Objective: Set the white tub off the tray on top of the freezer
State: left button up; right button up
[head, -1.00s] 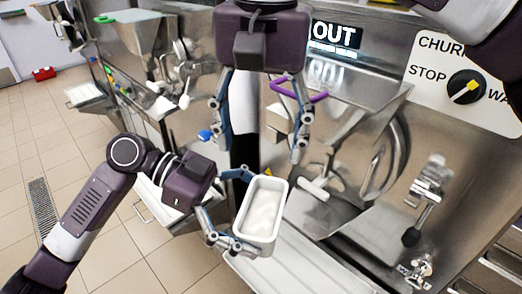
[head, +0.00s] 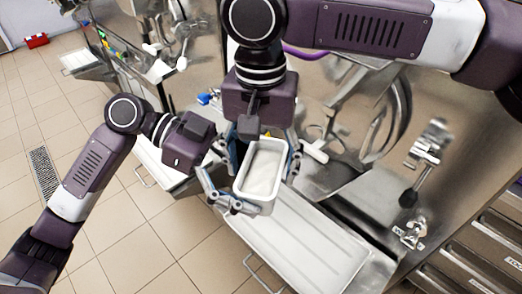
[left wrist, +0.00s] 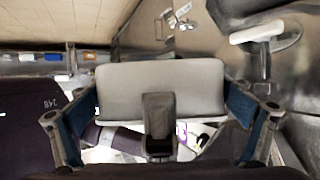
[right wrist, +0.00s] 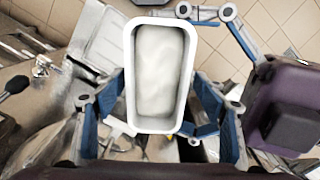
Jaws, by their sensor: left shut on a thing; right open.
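The white tub (head: 262,172), with pale smooth contents, is held in the air by my left gripper (head: 238,180). Its side shows between the left fingers in the left wrist view (left wrist: 160,92). My right gripper (head: 264,160) is open and has come down over the tub from the freezer side, one finger on each side. The tub's near end lies between its fingers in the right wrist view (right wrist: 160,75); I cannot tell whether they touch it. A white tray (head: 305,245) lies below and to the right of the tub. The freezer's top is not in view.
The steel freezer front (head: 345,175) has a chute and a lever with a black knob (head: 408,198) to the right of the tub. Dark drawers (head: 480,255) stand at lower right. Open tiled floor (head: 130,235) lies at left.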

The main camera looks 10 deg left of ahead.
jog(key=shift+f, duration=0.15)
jog(key=shift+c, duration=0.4)
jog(key=shift+a, duration=0.1)
jog(key=c, duration=1.3)
pick_arm(q)
jog(key=o, duration=1)
